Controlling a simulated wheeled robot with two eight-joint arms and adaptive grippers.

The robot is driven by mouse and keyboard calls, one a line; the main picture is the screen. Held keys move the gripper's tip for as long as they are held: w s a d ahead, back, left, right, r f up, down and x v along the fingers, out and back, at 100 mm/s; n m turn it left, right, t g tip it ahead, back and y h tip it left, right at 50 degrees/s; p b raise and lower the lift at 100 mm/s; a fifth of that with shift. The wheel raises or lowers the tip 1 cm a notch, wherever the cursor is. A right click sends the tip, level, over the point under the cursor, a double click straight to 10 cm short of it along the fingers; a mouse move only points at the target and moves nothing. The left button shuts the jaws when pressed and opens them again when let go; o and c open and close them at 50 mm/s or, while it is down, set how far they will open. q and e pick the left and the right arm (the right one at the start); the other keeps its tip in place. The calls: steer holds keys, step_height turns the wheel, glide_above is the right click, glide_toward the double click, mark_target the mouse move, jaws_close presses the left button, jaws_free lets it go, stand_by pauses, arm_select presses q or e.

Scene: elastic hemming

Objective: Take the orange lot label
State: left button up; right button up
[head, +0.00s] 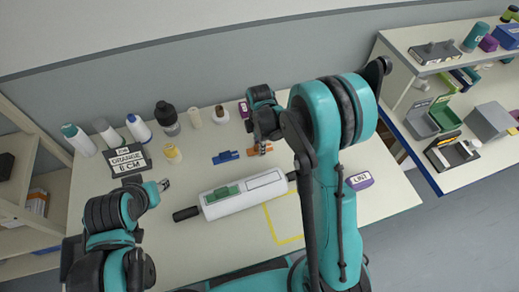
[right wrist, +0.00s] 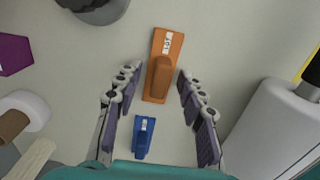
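The orange lot label (right wrist: 165,42) is an orange block with a raised grip and a white printed patch, lying on the table below my right gripper (right wrist: 160,82). In the right wrist view the two fingers are spread apart, one on each side of the grip, with gaps showing. In the head view the orange label (head: 262,149) is partly hidden by my right gripper (head: 264,138). A black sign (head: 127,160) reads "ORANGE 8 CM". My left gripper (head: 164,185) is at the left, away from the label; its fingers are too small to judge.
A smaller blue label (right wrist: 142,138) lies near the orange one, also in the head view (head: 225,156). A white roller-like device (head: 243,194) lies in the table's middle. Bottles (head: 139,129) and spools (head: 220,115) line the back.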

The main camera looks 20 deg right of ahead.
jaws_close()
stand_by(0.3)
